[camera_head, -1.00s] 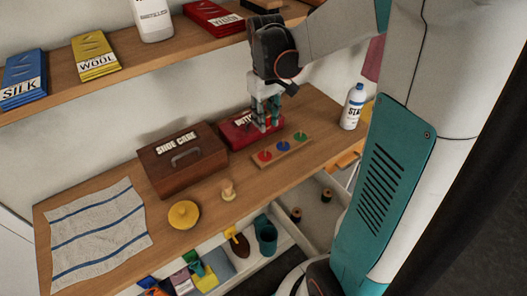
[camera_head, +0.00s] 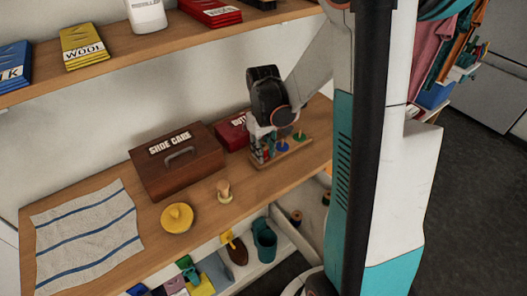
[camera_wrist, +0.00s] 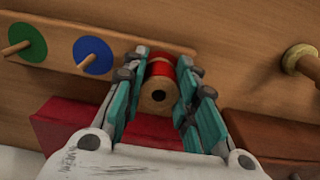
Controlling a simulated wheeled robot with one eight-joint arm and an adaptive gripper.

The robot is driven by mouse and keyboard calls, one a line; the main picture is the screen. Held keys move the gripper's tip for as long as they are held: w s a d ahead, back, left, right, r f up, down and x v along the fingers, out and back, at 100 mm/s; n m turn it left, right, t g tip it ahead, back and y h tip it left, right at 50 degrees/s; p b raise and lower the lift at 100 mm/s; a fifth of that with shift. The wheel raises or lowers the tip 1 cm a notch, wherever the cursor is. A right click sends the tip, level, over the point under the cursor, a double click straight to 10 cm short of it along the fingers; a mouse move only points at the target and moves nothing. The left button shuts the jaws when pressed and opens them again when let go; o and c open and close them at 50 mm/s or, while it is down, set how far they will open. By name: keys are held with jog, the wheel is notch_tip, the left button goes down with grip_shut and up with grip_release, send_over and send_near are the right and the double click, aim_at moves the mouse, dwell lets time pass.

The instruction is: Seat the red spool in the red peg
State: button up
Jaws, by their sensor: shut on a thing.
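The red spool (camera_wrist: 160,76) is held between the teal fingers of my gripper (camera_wrist: 166,68), with its end hole facing the wrist camera. The wooden peg rack (camera_wrist: 63,46) shows its green disc (camera_wrist: 27,43) and blue disc (camera_wrist: 93,56), each with a peg. The spool is over the rack's other end, where the red peg is hidden behind it and the fingers. In the head view, my gripper (camera_head: 262,147) is low at the left end of the rack (camera_head: 288,153). I cannot tell whether the spool touches the peg.
A red button box (camera_head: 232,132) stands behind the rack, close to my gripper. The brown shoe care case (camera_head: 178,165) is to its left. A small wooden knobbed object (camera_head: 224,190) and a yellow round object (camera_head: 177,218) stand in front. A shelf (camera_head: 105,62) runs above.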

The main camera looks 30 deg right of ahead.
jog(key=shift+f, duration=0.1)
jog(key=o, duration=0.9)
jog(key=shift+c, duration=0.2)
notch_tip(320, 180, up, 12)
jog(key=p, duration=0.4)
jog(key=shift+r, duration=0.2)
jog(key=shift+s+a, duration=0.1)
jog(key=shift+a, duration=0.05)
